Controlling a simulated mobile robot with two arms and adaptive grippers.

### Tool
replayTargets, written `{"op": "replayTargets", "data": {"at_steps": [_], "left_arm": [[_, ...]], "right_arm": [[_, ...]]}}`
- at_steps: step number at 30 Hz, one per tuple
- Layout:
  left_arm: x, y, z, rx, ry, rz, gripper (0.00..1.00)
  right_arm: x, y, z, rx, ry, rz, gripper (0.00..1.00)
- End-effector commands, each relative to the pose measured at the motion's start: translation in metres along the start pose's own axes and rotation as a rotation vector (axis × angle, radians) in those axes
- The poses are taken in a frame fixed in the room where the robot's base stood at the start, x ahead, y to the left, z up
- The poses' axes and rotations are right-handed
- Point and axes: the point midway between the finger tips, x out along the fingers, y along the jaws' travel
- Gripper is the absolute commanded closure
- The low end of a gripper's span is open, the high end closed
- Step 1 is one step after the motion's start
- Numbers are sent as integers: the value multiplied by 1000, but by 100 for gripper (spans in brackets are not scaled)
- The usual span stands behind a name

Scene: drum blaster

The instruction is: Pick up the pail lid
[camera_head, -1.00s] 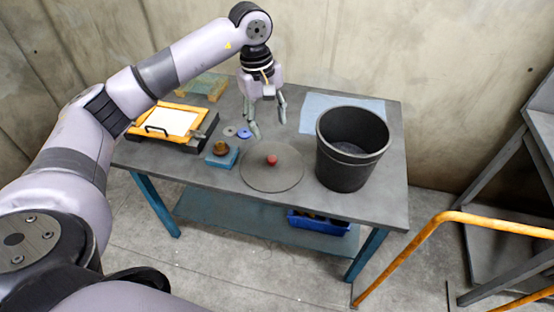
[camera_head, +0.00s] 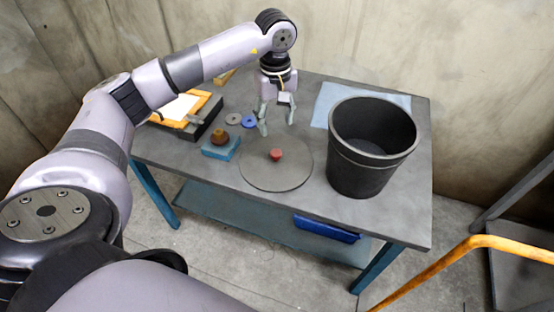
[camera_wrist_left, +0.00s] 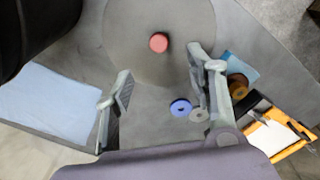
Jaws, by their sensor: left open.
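The pail lid (camera_head: 262,176) is a flat dark grey disc with a red knob (camera_head: 276,154) at its centre. It lies on the grey table, and it also shows in the left wrist view (camera_wrist_left: 125,45). The black open pail (camera_head: 362,170) stands upright to its right. My left gripper (camera_head: 277,126) is open and empty above the table, just behind the lid in the head view. In the left wrist view its fingers (camera_wrist_left: 160,92) are spread apart, with the red knob beyond them. My right gripper is not in view.
A small blue block (camera_head: 222,150) with a brass-coloured piece (camera_head: 219,136) sits left of the lid. Behind it lie a blue ring (camera_head: 249,121) and a grey ring (camera_head: 233,118). An orange-framed board (camera_head: 188,108) is at the left. A light blue cloth (camera_head: 330,95) lies behind the pail.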

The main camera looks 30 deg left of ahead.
Motion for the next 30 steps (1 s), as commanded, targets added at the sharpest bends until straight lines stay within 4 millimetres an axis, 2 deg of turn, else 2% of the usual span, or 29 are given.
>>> {"op": "replayTargets", "data": {"at_steps": [3,9,17,25,30], "left_arm": [[27,-1,1,1,-3,-4,50],[64,0,1,1,-2,-1,50],[84,0,0,1,-1,-1,50],[122,2,-3,1,-2,-1,50],[132,3,-3,1,-1,1,50]], "right_arm": [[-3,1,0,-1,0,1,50],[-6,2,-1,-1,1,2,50],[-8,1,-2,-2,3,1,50],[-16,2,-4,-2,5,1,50],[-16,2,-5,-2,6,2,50]]}}
